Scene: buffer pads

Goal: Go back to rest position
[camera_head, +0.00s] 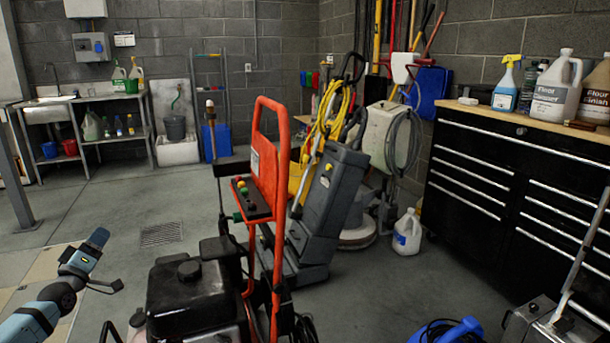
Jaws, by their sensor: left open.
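My left gripper (103,272) is at the lower left, on a light blue and black arm that comes in from the left edge. Its jaws are apart, with nothing seen between them. It is over the floor, to the left of a black engine (197,295) on a red-framed machine (266,165). My right gripper is not in view. No buffer pad can be made out.
A grey floor machine (332,195) and a white jug (407,232) stand behind the red frame. A black tool chest (480,165) with bottles on top lines the right. A sink bench (95,98) is at the back left. Floor (110,210) is clear at left.

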